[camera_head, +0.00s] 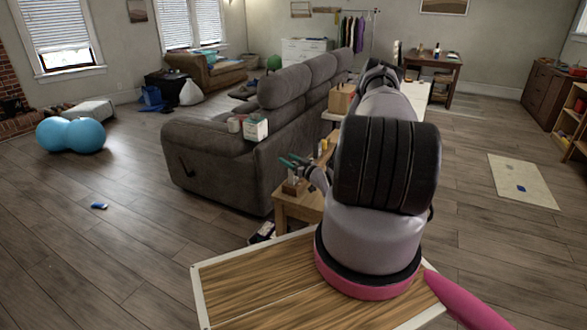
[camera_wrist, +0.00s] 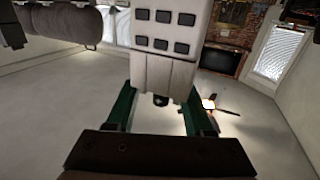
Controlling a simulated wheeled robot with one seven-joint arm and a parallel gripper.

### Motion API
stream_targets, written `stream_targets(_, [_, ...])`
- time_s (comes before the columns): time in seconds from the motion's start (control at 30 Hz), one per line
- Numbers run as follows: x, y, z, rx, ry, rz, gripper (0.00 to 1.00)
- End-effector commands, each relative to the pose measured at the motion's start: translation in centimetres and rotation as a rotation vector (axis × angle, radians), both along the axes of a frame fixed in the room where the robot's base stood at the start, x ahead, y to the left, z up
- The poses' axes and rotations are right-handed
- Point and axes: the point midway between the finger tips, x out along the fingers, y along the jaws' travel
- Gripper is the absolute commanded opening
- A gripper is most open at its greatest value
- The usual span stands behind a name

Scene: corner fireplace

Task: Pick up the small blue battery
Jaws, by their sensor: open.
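A small blue object (camera_head: 99,205) lies flat on the wood floor at the left, in front of the blue peanut-shaped ball. Another small blue object (camera_head: 521,189) lies on the pale mat at the right. Both are too small in the picture to tell for sure which is the battery. My gripper (camera_head: 291,162) has green fingers and is over the small wooden side table, right of the first blue object and well apart from both. It is open. The green fingers also show in the wrist view, where neither blue object is seen.
A grey sofa (camera_head: 225,140) stands in the middle. The wooden side table (camera_head: 298,208) stands beside it, with small items on top. The blue ball (camera_head: 70,135) is at the left. The pale mat (camera_head: 515,174) lies at the right. Floor at the left front is clear.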

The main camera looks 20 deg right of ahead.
Motion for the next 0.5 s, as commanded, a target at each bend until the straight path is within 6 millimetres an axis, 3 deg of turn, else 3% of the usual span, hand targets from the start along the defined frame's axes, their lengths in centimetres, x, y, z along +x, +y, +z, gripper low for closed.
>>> stream_targets(0.1, [-0.04,-0.01,0.00,0.000,0.000,0.000,0.53])
stream_targets(0.23, [-0.05,-0.02,-0.01,0.000,0.000,0.000,0.03])
stream_targets(0.5, [-0.08,-0.02,-0.03,0.000,0.001,0.000,0.00])
